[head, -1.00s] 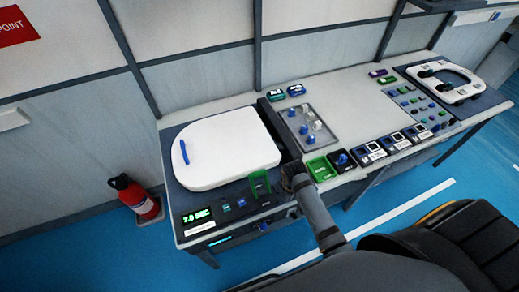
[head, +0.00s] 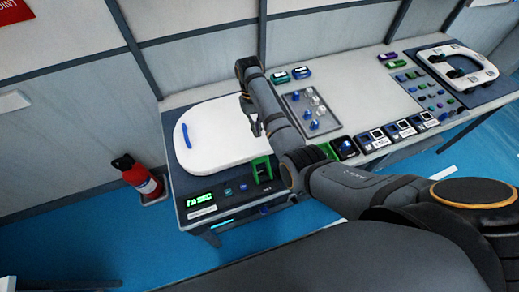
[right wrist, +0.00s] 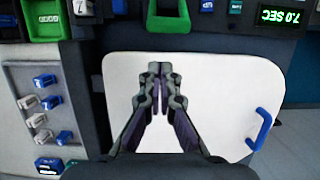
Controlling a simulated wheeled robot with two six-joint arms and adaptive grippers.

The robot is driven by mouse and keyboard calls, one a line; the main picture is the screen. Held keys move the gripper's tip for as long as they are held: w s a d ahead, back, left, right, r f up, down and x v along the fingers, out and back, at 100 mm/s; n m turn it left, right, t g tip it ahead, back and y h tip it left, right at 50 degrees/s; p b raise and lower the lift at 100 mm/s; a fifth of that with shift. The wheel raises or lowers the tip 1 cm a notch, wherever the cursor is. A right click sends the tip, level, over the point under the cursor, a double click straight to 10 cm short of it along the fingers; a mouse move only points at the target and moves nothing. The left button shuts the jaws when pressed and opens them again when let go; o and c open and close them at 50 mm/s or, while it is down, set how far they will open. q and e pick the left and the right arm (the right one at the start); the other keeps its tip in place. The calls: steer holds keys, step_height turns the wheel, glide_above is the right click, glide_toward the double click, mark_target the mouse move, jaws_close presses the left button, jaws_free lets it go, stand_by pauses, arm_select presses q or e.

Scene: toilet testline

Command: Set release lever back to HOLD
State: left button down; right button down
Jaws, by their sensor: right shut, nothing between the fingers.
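My right gripper (head: 256,130) is shut and empty above the white lid (head: 210,125). Its closed fingers (right wrist: 160,75) also show over the white lid (right wrist: 220,75) in the right wrist view. A green U-shaped guard (head: 262,169) stands on the bench's front panel, beside the lid's near edge. It shows at the top of the right wrist view (right wrist: 169,27), beyond my fingertips and apart from them. No lever marked HOLD can be read, and I cannot tell the release lever's position. My left gripper is not in view.
A lit timer (head: 199,198) reads 7.0 SEC at the panel's left. The lid has a blue handle (head: 186,135). A grey tray (head: 311,111) of small blue and white parts lies right of my forearm. A fire extinguisher (head: 137,177) stands on the floor at left.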

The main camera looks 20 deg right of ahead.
steer(key=shift+s+r, duration=0.15)
steer(key=shift+s, duration=0.05)
steer(key=b+x, duration=0.7)
steer(key=x, duration=0.3)
steer(key=shift+w, duration=0.15)
steer(key=shift+w, duration=0.1)
